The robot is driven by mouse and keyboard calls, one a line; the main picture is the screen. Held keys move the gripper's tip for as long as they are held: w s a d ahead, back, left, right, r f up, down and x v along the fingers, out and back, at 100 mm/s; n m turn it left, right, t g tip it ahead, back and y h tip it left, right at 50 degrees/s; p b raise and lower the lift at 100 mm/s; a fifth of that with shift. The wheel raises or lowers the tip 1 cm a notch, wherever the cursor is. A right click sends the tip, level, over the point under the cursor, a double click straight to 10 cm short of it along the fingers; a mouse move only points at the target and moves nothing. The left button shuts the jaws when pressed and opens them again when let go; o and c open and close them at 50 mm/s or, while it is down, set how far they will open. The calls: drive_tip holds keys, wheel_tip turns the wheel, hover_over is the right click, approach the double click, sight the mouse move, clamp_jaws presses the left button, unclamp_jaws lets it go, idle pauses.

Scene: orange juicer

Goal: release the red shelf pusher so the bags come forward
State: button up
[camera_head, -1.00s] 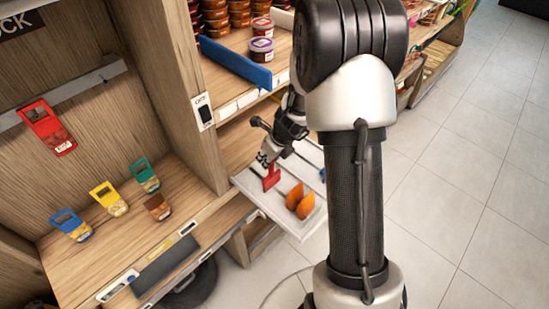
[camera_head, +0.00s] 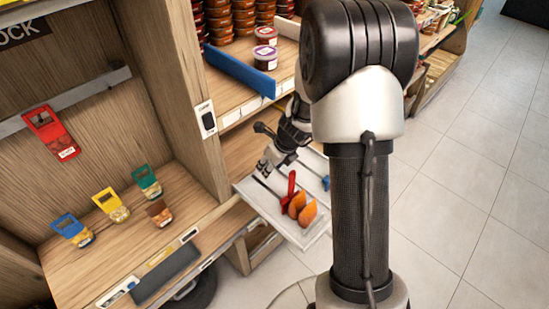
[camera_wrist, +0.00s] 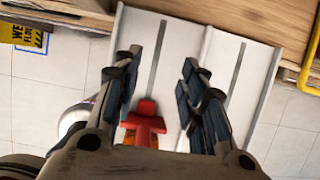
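The red pusher (camera_head: 290,187) is on the pale sloped shelf tray (camera_head: 250,190), right behind the orange bags (camera_head: 305,208) at the tray's front part. It appears to touch them. In the wrist view the red pusher (camera_wrist: 146,123) lies low between my finger bases, with a sliver of orange behind it. My gripper (camera_head: 266,170) hovers over the tray, up-left of the pusher. In the wrist view the fingers of my gripper (camera_wrist: 162,60) are spread wide apart with only tray between the tips. Whether any finger touches the tray is not clear.
A blue piece (camera_head: 326,182) sits at the tray's right side. Stacked tubs (camera_head: 230,20) and a blue divider (camera_head: 238,70) are on the shelf above. Tiled floor is clear at right.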

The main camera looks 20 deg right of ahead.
drive_tip(key=v, duration=1.1)
drive_tip(key=shift+r, duration=0.15)
drive_tip(key=s+a+r+n, duration=0.9)
drive_tip(key=s+r+n, duration=0.2)
drive_tip(key=n, duration=0.5)
drive_tip(key=s+a+r+n+h, duration=0.1)
drive_tip(key=s+a+n, duration=0.1)
drive_tip(key=s+n, duration=1)
drive_tip(key=n, duration=0.4)
drive_tip(key=shift+s+r+h+b, duration=0.3)
drive_tip(key=shift+s+r+b, duration=0.05)
drive_tip(key=shift+r, duration=0.05)
